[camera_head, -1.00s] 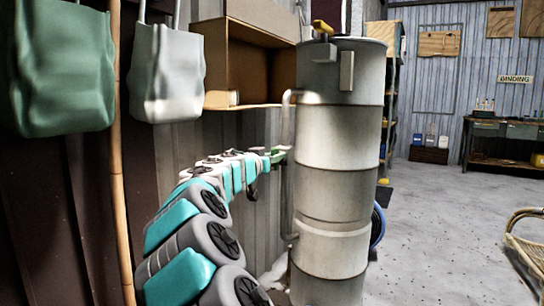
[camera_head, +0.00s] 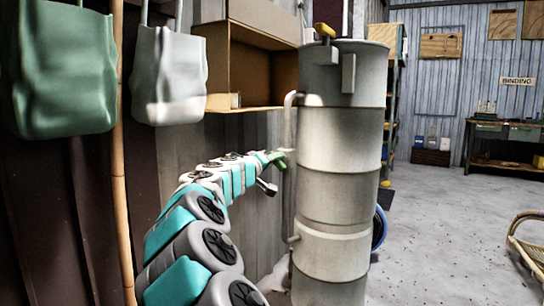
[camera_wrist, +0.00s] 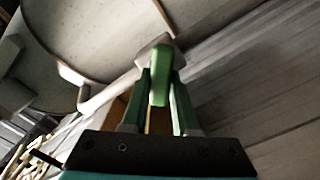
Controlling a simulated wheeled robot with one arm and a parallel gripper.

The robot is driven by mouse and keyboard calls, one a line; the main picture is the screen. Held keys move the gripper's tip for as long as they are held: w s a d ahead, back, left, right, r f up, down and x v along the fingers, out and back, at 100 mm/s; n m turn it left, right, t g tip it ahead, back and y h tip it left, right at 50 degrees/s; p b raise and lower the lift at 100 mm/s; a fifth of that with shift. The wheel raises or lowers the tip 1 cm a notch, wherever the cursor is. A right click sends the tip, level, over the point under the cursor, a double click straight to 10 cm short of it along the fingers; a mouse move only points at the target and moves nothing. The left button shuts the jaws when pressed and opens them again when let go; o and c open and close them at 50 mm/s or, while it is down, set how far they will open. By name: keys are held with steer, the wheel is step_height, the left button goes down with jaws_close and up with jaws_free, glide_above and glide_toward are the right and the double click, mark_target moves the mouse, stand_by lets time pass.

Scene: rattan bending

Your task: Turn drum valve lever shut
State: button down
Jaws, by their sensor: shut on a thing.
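The tall grey metal drum (camera_head: 340,190) stands upright at the centre of the head view, with a pale pipe (camera_head: 289,125) along its left side. A green valve lever (camera_wrist: 160,78) shows in the wrist view, joined to a pale fitting (camera_wrist: 152,50) beside the drum. My gripper (camera_wrist: 157,95) has its two green fingers on either side of this lever and is shut on it. In the head view my gripper (camera_head: 274,158) reaches the pipe from the left; the lever there is too small to tell from the fingers.
Green (camera_head: 60,75) and grey (camera_head: 166,75) bags hang at left. A cardboard box (camera_head: 250,65) is behind the drum. A blue coil (camera_head: 379,228) lies behind its lower right. Open floor (camera_head: 440,220) is at right.

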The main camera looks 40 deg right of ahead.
steer(key=n+p, duration=0.2)
steer(key=n, duration=0.2)
steer(key=shift+s+d+r, duration=0.1)
steer(key=shift+n+p, duration=1.25)
steer(key=shift+n, duration=0.65)
steer(key=c, duration=0.7)
jaws_free()
steer(key=shift+s+d+f, duration=0.1)
steer(key=shift+s+f, duration=0.05)
steer(key=shift+f, duration=0.05)
